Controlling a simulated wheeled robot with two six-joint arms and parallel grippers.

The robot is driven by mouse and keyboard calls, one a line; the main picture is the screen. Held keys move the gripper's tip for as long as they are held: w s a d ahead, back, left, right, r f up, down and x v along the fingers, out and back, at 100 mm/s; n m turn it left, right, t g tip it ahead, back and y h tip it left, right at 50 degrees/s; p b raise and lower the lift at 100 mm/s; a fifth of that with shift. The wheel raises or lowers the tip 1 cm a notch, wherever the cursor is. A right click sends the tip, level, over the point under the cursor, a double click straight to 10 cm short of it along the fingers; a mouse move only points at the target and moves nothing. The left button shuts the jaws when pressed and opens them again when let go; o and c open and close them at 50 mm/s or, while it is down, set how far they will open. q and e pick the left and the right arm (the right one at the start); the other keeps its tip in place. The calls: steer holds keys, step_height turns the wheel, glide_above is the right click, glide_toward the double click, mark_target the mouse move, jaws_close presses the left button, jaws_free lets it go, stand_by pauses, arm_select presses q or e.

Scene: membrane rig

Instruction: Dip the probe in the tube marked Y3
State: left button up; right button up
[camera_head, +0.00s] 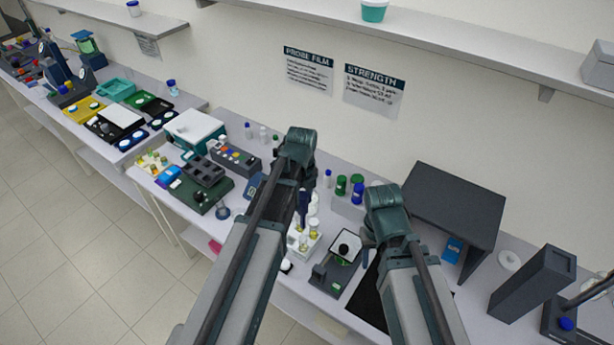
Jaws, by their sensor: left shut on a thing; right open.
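My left gripper (304,186) is pointed down at the middle of the bench, shut on a slim dark blue probe (303,208). The probe hangs roughly upright over or just behind a small white rack (299,253) of tubes with yellowish contents. My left arm hides part of the rack, and I cannot tell whether the probe's tip is inside a tube. The tube marks are too small to read, so I cannot pick out Y3. My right gripper (368,240) is open and empty, right of the rack near a device with a white plate.
The dark device with a white plate (345,248) stands right of the rack. Green- and blue-capped bottles (357,191) stand behind. A dark shelter (455,200) is at the right. A dark green tray (212,201) and a teal-and-white box (194,127) are left.

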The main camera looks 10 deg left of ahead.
mark_target(303, 228)
arm_select(q)
steer(key=shift+r, duration=0.1)
steer(key=shift+s+f+b, duration=0.2)
steer(key=shift+s+b, duration=0.05)
steer(key=shift+b, duration=0.15)
step_height(303, 228, down, 2)
steer(key=shift+w+f+b, duration=0.15)
steer(key=shift+f+b, duration=0.1)
steer(key=shift+b, duration=0.9)
steer(key=shift+f, duration=0.1)
step_height(303, 228, down, 12)
steer(key=b, duration=1.1)
steer(key=shift+r+b, duration=0.25)
steer(key=shift+b, duration=0.1)
steer(key=shift+r, duration=0.15)
stand_by(0.6)
